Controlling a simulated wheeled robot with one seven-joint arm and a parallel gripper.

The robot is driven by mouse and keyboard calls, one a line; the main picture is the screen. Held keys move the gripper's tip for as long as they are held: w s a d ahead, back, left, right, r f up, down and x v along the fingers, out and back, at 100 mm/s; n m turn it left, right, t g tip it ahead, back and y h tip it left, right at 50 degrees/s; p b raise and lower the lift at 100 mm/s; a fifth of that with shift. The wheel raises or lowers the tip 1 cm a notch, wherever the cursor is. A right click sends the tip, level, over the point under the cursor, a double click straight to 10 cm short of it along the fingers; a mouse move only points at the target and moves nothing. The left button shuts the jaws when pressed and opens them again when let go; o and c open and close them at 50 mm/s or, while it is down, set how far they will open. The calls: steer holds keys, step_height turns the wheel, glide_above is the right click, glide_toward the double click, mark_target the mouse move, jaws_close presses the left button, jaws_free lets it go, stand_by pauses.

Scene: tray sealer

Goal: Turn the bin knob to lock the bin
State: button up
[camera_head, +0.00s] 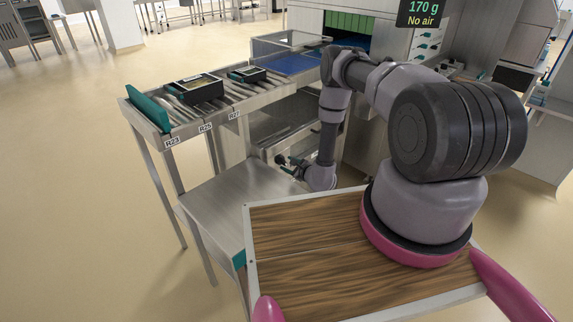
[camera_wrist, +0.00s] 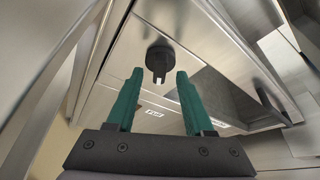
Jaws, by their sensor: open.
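The bin knob (camera_wrist: 159,59) is a dark round knob with a protruding grip on a steel front panel (camera_wrist: 190,80). In the wrist view it shows at the upper middle, between and beyond my fingertips. My gripper (camera_wrist: 155,75) has two green fingers, one on each side of the knob in the picture; they are open and hold nothing. I cannot tell whether the fingertips touch the knob. In the head view my gripper (camera_head: 290,163) is low beside the machine, under the roller conveyor's level, and the knob is too small there to make out surely.
A roller conveyor (camera_head: 215,104) with dark trays (camera_head: 192,88) runs at the left. A steel table (camera_head: 225,205) stands below it, close to my arm. A display (camera_head: 424,12) reads "170 g, No air". Open floor (camera_head: 70,180) lies at the left.

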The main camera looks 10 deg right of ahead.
steer(key=v, duration=0.9)
